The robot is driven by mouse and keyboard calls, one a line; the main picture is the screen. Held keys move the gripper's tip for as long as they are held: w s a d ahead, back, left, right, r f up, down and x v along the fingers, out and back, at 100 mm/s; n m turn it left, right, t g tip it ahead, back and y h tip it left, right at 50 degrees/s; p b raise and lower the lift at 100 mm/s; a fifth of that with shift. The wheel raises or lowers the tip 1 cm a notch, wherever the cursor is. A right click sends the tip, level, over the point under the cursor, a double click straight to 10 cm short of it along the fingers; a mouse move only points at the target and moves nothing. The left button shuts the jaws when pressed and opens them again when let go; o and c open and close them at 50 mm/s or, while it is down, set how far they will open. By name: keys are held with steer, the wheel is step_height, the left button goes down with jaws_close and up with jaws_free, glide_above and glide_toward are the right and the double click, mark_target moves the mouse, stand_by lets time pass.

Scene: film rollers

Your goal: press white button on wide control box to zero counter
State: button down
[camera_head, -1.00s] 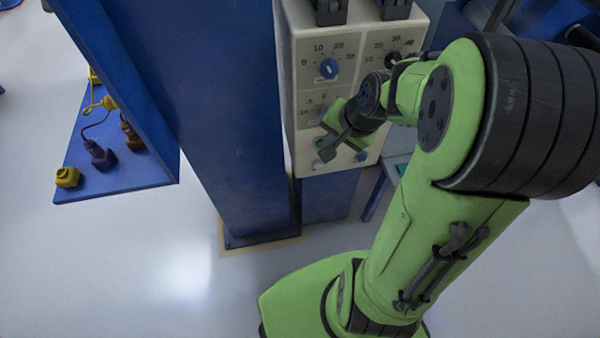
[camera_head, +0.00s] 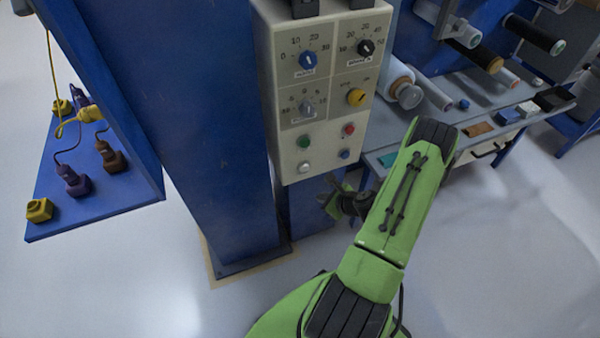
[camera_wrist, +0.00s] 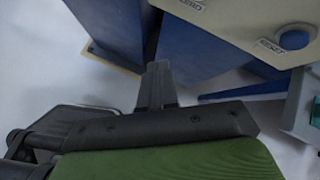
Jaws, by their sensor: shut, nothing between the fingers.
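The wide beige control box (camera_head: 320,88) is fixed on the blue column in the head view. Its white button (camera_head: 304,167) is at the lower left of the panel, below a green button (camera_head: 304,141). My gripper (camera_head: 332,184) is low, below and to the right of the white button, apart from the box. In the wrist view, my gripper (camera_wrist: 158,70) has its fingers together with nothing between them. The box's underside and lower panel edge (camera_wrist: 245,28) show at upper right there, with a blue button (camera_wrist: 294,40). The white button is not visible in that view.
The blue column (camera_head: 190,110) stands left of the box. A blue shelf (camera_head: 95,200) with yellow, purple and brown plugs is at far left. A workbench (camera_head: 470,125) with rollers stands at right. The pale floor in front is open.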

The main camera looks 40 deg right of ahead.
steer(key=w+d, duration=0.2)
steer(key=w, duration=0.6)
steer(key=shift+w+d, duration=0.2)
steer(key=shift+w, duration=0.05)
stand_by(1.9)
steer(key=shift+w+d+b, duration=0.1)
steer(key=shift+w+b, duration=0.2)
steer(key=shift+w, duration=0.1)
steer(key=shift+w+d, duration=0.15)
steer(key=shift+w, duration=0.3)
stand_by(0.4)
stand_by(0.4)
steer(key=shift+s+a, duration=0.25)
steer(key=shift+s, duration=0.6)
steer(key=shift+s+a+p, duration=0.1)
steer(key=shift+s+a, duration=0.15)
steer(key=shift+s, duration=0.55)
steer(key=shift+s+a+p, duration=0.1)
steer(key=shift+s+a, duration=0.1)
steer(key=shift+s, duration=0.6)
steer(key=shift+s+a+p, duration=0.1)
steer(key=shift+s+a, duration=0.15)
steer(key=shift+s, duration=0.55)
